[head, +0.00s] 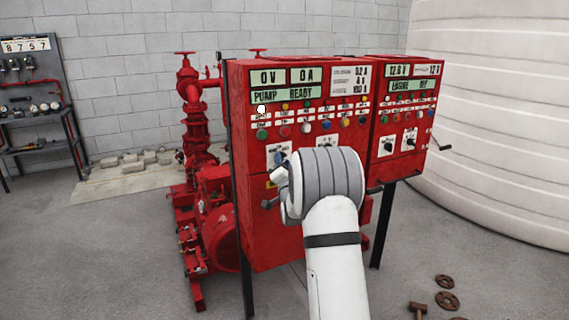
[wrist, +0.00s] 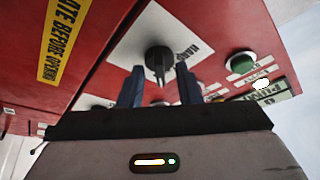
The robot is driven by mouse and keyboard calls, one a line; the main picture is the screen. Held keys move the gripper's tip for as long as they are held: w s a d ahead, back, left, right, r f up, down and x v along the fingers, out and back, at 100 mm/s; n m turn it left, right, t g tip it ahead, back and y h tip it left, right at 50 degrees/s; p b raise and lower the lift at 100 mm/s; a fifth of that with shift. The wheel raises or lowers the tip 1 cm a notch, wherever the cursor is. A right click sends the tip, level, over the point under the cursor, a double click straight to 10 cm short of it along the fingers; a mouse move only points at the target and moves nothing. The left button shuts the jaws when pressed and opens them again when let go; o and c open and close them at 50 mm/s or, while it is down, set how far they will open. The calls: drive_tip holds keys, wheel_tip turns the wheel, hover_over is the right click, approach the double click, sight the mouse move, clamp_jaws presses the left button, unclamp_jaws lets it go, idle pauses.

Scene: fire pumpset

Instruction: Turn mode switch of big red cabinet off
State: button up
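The big red cabinet (head: 262,240) stands in the middle of the head view, its front panel showing "PUMP READY". In the wrist view a round black switch knob (wrist: 158,58) with a raised grip sits on a white label marked "HAND". My gripper (wrist: 159,72) is open, one dark finger on each side of the knob with gaps between. I cannot tell how deep the fingertips reach. In the head view my gripper (head: 280,168) is at the lower left label of the cabinet, and my wrist hides part of the panel.
A smaller red cabinet (head: 405,105) stands close on the right. Red pump piping (head: 195,125) is on the left. A green button (wrist: 241,62) is near the knob, and a yellow warning strip (wrist: 62,38) is to the left. Rusty handwheels (head: 446,300) lie on the floor.

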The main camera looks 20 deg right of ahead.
drive_tip(key=shift+c, duration=0.3)
clamp_jaws()
drive_tip(key=shift+f+b, duration=0.15)
drive_tip(key=shift+b, duration=0.3)
drive_tip(key=n+y+b, duration=0.2)
drive_tip(key=n+b, duration=0.2)
drive_tip(key=b, duration=0.1)
drive_tip(key=n+t+y+b, duration=0.1)
drive_tip(key=n+b, duration=0.3)
drive_tip(key=b, duration=0.1)
drive_tip(key=n+t+y+b, duration=0.1)
drive_tip(key=n+y+b, duration=0.1)
drive_tip(key=n+b, duration=0.2)
drive_tip(key=shift+d+y+b, duration=0.3)
drive_tip(key=shift+d+b, duration=0.05)
drive_tip(key=shift+b, duration=0.3)
drive_tip(key=shift+n, duration=0.4)
